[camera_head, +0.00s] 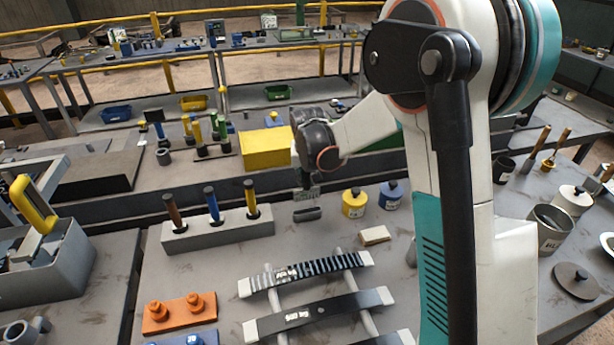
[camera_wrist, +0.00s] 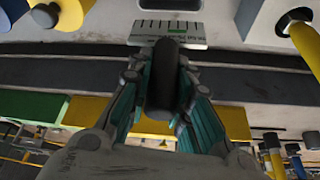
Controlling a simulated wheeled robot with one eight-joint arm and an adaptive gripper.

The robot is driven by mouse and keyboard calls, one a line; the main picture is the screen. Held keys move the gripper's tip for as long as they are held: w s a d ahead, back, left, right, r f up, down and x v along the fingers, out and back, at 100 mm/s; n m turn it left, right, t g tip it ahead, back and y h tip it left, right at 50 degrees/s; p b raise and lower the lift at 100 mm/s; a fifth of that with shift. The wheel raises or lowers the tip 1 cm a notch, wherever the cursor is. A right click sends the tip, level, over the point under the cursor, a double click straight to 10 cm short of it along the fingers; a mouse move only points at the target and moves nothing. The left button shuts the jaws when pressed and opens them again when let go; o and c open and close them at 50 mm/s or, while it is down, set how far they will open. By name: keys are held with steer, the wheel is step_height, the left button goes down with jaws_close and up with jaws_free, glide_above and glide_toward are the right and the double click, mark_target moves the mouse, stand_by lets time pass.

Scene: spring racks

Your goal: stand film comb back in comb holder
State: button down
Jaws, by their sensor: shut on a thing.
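My gripper (camera_head: 306,180) hangs over the back of the near bench, pointing down. In the wrist view its fingers (camera_wrist: 164,72) are shut on the dark rounded handle (camera_wrist: 161,88) of the film comb. The comb's pale plate (camera_wrist: 150,32), with dark tick marks and a green patch, sticks out beyond the fingertips. In the head view the plate (camera_head: 307,194) is small and appears upright under my gripper. A small dark block (camera_head: 307,214), seemingly the comb holder, lies on the bench just below it. Whether plate and block touch is unclear.
A grey block (camera_head: 218,235) with several coloured-handled tools stands left. A yellow pot (camera_head: 354,204) and a blue pot (camera_head: 390,197) stand right. A small tan block (camera_head: 374,236) and the spring rack (camera_head: 338,255) are in front. A yellow box (camera_head: 266,150) is behind.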

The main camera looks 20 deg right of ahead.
mark_target(307, 196)
steer(key=shift+f+b, duration=1.75)
steer(key=shift+f, duration=0.45)
steer(key=shift+f+b, duration=1.45)
steer(key=shift+f, duration=0.6)
steer(key=c, duration=0.9)
jaws_free()
steer(key=shift+r, duration=0.15)
steer(key=shift+r+p, duration=2.15)
steer(key=shift+r, duration=1.25)
